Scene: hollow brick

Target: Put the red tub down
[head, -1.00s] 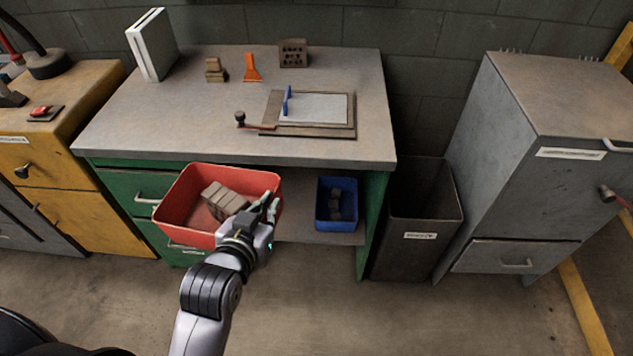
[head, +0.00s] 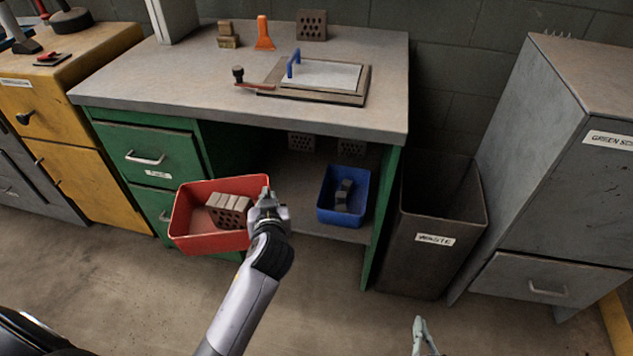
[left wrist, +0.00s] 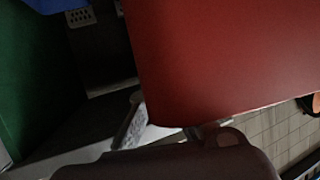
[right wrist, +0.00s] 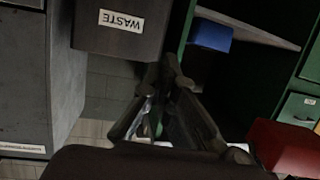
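The red tub (head: 208,242) is in front of the green bench, left of the blue bin, and looks about level. Grey hollow bricks (head: 229,209) lie in it. My left gripper (head: 265,199) is shut on the tub's right wall. The tub's red side (left wrist: 220,60) fills much of the left wrist view, and the fingers are mostly hidden there. Whether the tub's underside touches anything is hidden. My right gripper (right wrist: 160,68) is empty, its fingertips close together, and it shows at the bottom edge of the head view (head: 421,326). The tub (right wrist: 285,148) also shows at the right wrist view's lower right.
The blue bin (head: 325,213) with dark pieces stands on the bench's lower shelf (head: 305,226). The waste bin (head: 420,262) stands right of the bench. A framed plate (head: 330,77), an orange scraper (head: 264,36) and bricks are on the benchtop (head: 180,80). The floor in front is open.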

